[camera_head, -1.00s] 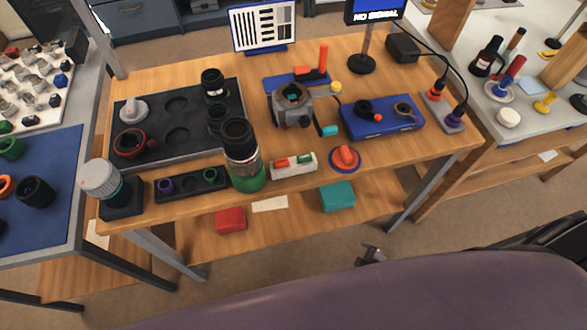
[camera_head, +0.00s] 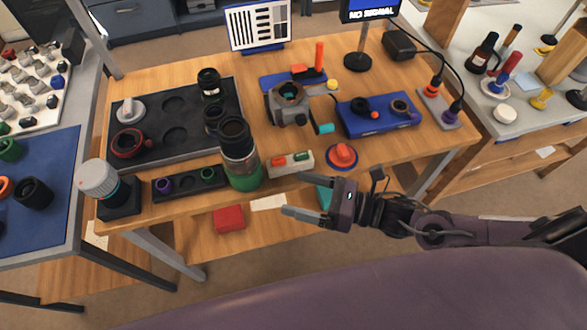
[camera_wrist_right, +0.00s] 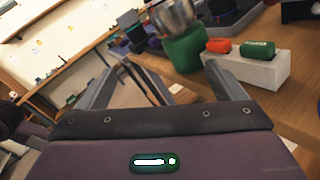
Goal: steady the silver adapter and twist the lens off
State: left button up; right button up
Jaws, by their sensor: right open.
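The black lens (camera_head: 234,136) stands upright at the front edge of the wooden table. The silver adapter (camera_head: 241,163) is a band directly under it, above a green base (camera_head: 246,181). In the right wrist view the silver adapter (camera_wrist_right: 174,16) is cut off by the top edge, above the green base (camera_wrist_right: 184,50). My right gripper (camera_head: 293,194) is open and empty, in front of the table edge to the right of the green base. Its two fingers (camera_wrist_right: 165,70) point toward the base, apart from it. My left gripper is not in view.
A white block with red and green pieces (camera_head: 290,164) stands right of the base, and a red knob on a blue disc (camera_head: 342,155) beyond it. A black holder (camera_head: 190,183) and dark tray (camera_head: 235,95) lie left. A grey camera-like body (camera_head: 287,101) stands behind.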

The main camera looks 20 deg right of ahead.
aim_at(239, 152)
jog(key=w+a+r+n, duration=0.1)
jog(key=w+a, duration=0.2)
jog(key=w+a+r+n+t, duration=0.1)
jog(key=w+a, duration=0.3)
jog(key=w+a+r+n+t+h, duration=0.1)
jog(key=w+a, duration=0.2)
jog(key=w, duration=0.1)
jog(key=shift+a+r, duration=0.2)
jog(key=shift+a, duration=0.05)
